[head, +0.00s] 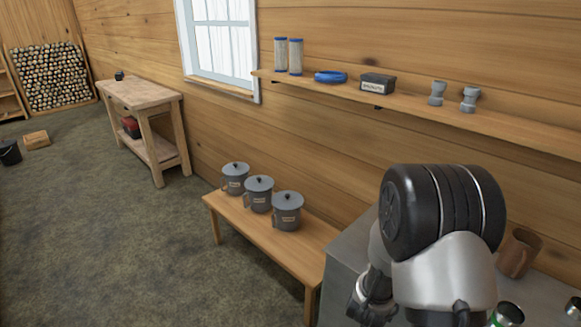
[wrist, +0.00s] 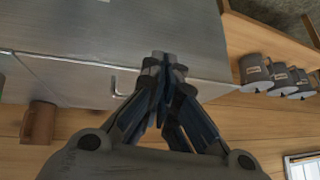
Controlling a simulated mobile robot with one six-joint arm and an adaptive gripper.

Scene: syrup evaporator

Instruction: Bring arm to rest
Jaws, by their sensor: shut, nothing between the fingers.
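My gripper (wrist: 165,62) is shut and empty in the wrist view, its fingertips meeting in front of a grey metal cabinet (wrist: 60,22). In the head view my arm stands at the lower right, in front of the same metal cabinet (head: 345,262), and hides part of its top. The gripper's fingertips cannot be made out there. I cannot tell whether the gripper touches the cabinet.
A low bench (head: 290,245) holds three lidded grey pots (head: 287,212) left of the cabinet. A brown mug (head: 518,254) stands right of my arm. A wall shelf (head: 430,110) runs above. A wooden worktable (head: 145,97) stands farther back; the floor (head: 90,220) at left is open.

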